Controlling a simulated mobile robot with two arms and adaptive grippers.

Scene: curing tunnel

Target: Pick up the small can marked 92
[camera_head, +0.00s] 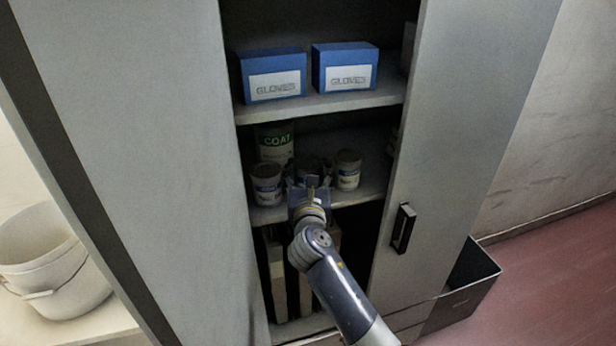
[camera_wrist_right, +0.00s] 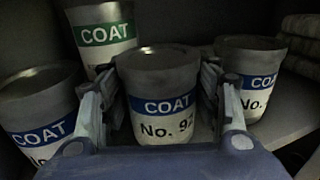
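The small can marked 92 (camera_wrist_right: 160,104) stands upright on the middle shelf. It has a blue COAT band, and its number reads "No. 9" with a partly visible last digit. In the head view it is mostly hidden behind my right gripper (camera_head: 310,182). In the wrist view the fingers of my right gripper (camera_wrist_right: 158,85) stand on either side of the can, close to its walls. They look open, with a narrow dark gap at the right; contact at the left is hard to tell. My left gripper is not in view.
A similar blue-banded can stands left (camera_head: 267,184) and another right (camera_head: 348,170), both close to the fingers. A larger green-labelled can (camera_head: 277,143) is behind left. Two blue glove boxes (camera_head: 345,68) sit on the shelf above. Cabinet doors (camera_head: 470,130) flank the opening.

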